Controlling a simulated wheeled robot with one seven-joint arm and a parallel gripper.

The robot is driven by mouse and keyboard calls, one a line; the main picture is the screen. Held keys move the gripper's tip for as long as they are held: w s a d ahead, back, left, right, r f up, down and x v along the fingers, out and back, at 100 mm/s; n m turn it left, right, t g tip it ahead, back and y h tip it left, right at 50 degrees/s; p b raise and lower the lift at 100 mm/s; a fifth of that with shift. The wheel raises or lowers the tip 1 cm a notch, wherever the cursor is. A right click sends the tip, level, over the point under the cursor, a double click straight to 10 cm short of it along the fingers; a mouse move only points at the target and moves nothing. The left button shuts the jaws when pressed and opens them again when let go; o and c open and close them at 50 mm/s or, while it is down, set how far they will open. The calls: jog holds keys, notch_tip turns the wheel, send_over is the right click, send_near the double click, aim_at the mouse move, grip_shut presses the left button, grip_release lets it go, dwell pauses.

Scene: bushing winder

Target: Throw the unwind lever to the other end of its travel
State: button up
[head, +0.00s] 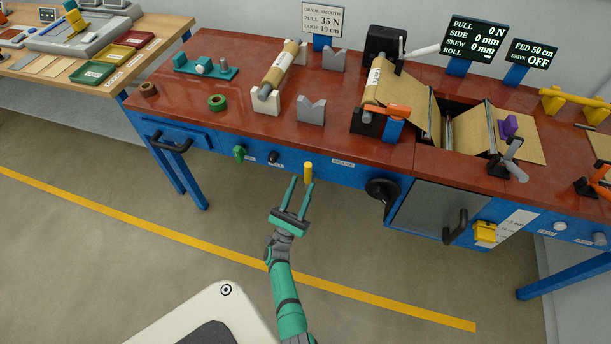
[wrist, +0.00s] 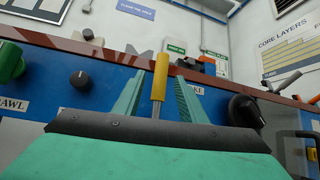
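A lever with an upright yellow handle (head: 308,172) stands out from the blue front panel, beside a label I can only partly read. In the wrist view the yellow handle (wrist: 160,77) rises between my fingers, with a pale shaft below it and a label ending in "KE" to its right. I cannot tell for certain that this is the unwind lever. My gripper (head: 302,182) is open, with a finger on each side of the handle in the wrist view (wrist: 159,85). Gaps show on both sides, so it is not gripped.
Above, an orange lever (head: 387,111) sits by the paper roll. The red bench top (head: 340,140) overhangs the panel. Floor in front is clear.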

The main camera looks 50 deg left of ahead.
jog(key=v, duration=0.4)
jog(key=shift+s+d+f, duration=0.1)
jog(key=shift+s+f, duration=0.2)
dwell(0.3)
jog(key=d+f+m+g+h, duration=0.8)
jog(key=d+f+m+h, duration=0.45)
jog(key=d+f, duration=0.45)
jog(key=s+d+f+m+g+y, duration=0.1)
jog(key=s+d+f+m+g, duration=0.5)
jog(key=s+d+m, duration=0.45)
jog(key=s+d+r+m+t, duration=0.1)
jog(key=d+r+m, duration=0.4)
jog(key=r, duration=0.6)
jog(key=s+d+r+m+t, duration=0.2)
jog(key=d+r+m, duration=0.4)
jog(key=r, duration=0.6)
jog(key=s+d+r+m+t, duration=0.2)
jog(key=d+r+m, duration=0.3)
jog(key=r, duration=0.7)
jog(key=shift+s+d+m, duration=0.2)
jog(key=shift+s+m, duration=0.4)
jog(key=shift+m, duration=0.5)
